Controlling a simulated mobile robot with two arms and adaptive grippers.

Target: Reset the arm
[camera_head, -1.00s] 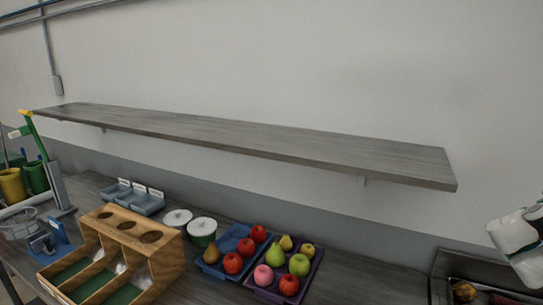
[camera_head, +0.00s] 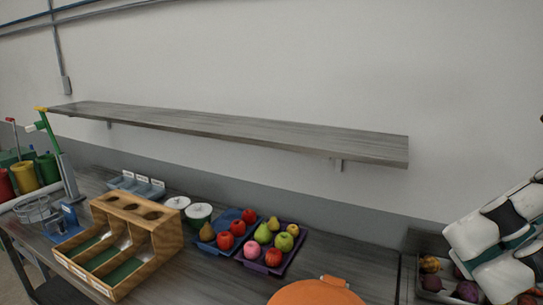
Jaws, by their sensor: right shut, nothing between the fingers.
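My right arm (camera_head: 492,238), in white and black links with teal bands, stands folded at the right edge of the head view, above the produce tray. Only a small dark part of my right gripper (camera_head: 541,119) seems to show at that edge; it is shut and holds nothing. Most of the gripper is cut off by the frame. My left arm and gripper are not in view.
A long grey shelf (camera_head: 230,130) on the wall is empty. On the counter are a wooden dispenser box (camera_head: 125,245), white-lidded pots (camera_head: 198,213), a blue fruit tray (camera_head: 207,246), a purple fruit tray (camera_head: 290,262), an orange round board (camera_head: 315,293) and a produce tray (camera_head: 422,270).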

